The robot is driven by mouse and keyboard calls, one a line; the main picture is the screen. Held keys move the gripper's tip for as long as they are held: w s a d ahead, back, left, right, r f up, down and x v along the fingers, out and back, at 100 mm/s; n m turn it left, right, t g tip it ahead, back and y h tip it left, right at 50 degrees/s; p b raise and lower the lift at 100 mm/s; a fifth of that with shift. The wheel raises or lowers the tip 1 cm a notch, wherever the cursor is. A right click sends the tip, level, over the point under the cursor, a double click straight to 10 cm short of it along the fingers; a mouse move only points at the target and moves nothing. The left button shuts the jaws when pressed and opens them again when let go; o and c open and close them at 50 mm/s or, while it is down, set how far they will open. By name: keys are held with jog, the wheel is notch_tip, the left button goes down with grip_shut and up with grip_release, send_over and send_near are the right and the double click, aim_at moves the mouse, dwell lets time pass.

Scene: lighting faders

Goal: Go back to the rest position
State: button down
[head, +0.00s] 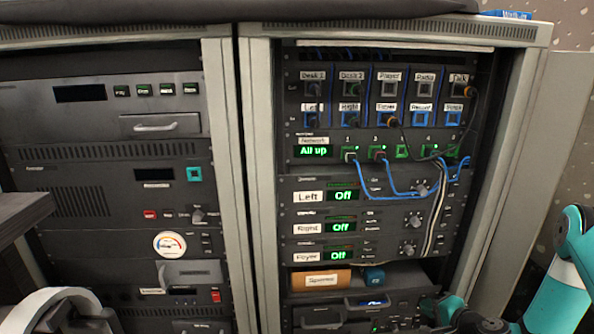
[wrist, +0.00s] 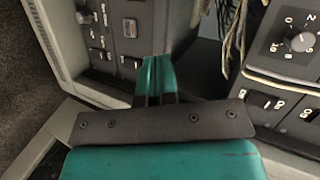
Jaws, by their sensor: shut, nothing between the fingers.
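My gripper (head: 436,308) is low at the right in the head view, in front of the bottom of the right rack (head: 249,180). My teal arm comes in from the right edge. In the wrist view the two teal fingers (wrist: 155,68) of my gripper are together with nothing between them. They point at dark panels with small switches. I cannot tell whether the fingertips touch anything. The rest position itself is not marked in either view.
The right rack holds a patch panel with blue cables (head: 375,190), green displays reading "All up" (head: 313,151) and "Off" (head: 342,196), and a shelf with a "Spares" box (head: 321,279). Loose cables (wrist: 232,35) hang near my fingers. A left rack (head: 110,200) stands alongside.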

jog(key=a+r+n+g+y+p, duration=0.1)
jog(key=a+r+n+g+y, duration=0.3)
jog(key=a+r+n, duration=0.7)
jog(key=s+a+r+n+g, duration=0.1)
jog(key=s+a+r+g, duration=0.1)
jog(key=s+a+r, duration=0.45)
jog(key=s+a+r+n+g, duration=0.1)
jog(key=a+r+g, duration=0.15)
jog(key=r, duration=0.65)
jog(key=s+a+r+n+g+h+p, duration=0.15)
jog(key=s+r+n, duration=0.35)
jog(key=s, duration=0.7)
jog(key=s+r+n+g+h+p, duration=0.1)
jog(key=s+r+n+g+h, duration=0.15)
jog(key=s+r, duration=0.65)
notch_tip(320, 180, up, 36)
jog(key=s+p, duration=0.2)
jog(key=p, duration=3.6)
jog(key=shift+a+r, duration=0.15)
jog(key=shift+a, duration=0.05)
jog(key=shift+m, duration=0.25)
